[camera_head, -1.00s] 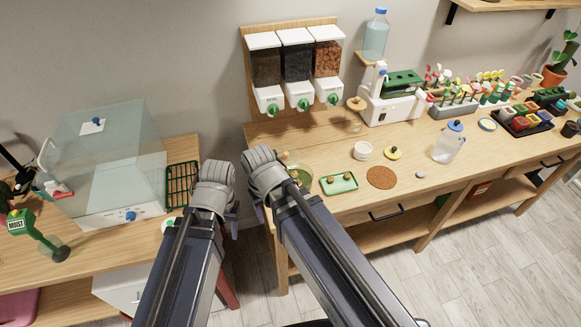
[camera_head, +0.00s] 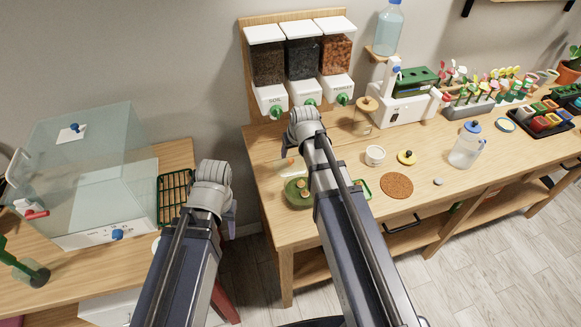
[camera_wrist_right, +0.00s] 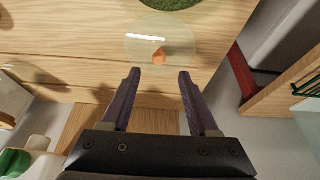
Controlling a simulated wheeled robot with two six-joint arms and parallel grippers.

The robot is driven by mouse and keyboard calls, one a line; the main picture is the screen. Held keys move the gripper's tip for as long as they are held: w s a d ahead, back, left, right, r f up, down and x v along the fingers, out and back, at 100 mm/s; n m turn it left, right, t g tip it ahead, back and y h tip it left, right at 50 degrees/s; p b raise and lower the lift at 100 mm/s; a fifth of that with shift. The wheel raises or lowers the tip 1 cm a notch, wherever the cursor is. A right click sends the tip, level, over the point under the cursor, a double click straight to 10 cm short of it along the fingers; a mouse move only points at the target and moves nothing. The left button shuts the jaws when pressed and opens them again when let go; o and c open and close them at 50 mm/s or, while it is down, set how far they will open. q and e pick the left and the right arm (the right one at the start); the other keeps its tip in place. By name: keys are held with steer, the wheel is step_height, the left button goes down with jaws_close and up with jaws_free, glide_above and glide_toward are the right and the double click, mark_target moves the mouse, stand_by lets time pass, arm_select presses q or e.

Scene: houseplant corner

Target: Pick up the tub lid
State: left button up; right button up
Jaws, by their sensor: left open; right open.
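A clear round lid with an orange knob, which looks like the tub lid, lies on the wooden bench in the right wrist view (camera_wrist_right: 160,30). In the head view its clear edge and knob (camera_head: 290,161) show just left of my right arm. My right gripper (camera_wrist_right: 159,75) is open and empty, its fingertips just short of the lid's near edge, knob roughly in line between them. In the head view the right hand (camera_head: 306,126) hides its own fingers. My left gripper (camera_head: 231,224) is open and empty in the gap between the benches.
A round green dish (camera_head: 296,194) is near the lid, partly behind my right arm. A white tub (camera_head: 375,154), a yellow disc with a dark knob (camera_head: 406,158) and a brown mat (camera_head: 397,186) lie further right. Dispensers (camera_head: 300,65) hang behind.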

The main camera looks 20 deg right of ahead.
mark_target(291, 159)
steer(key=shift+b+x, duration=2.5)
steer(key=shift+x, duration=0.6)
steer(key=shift+d+r, duration=0.1)
jaws_close()
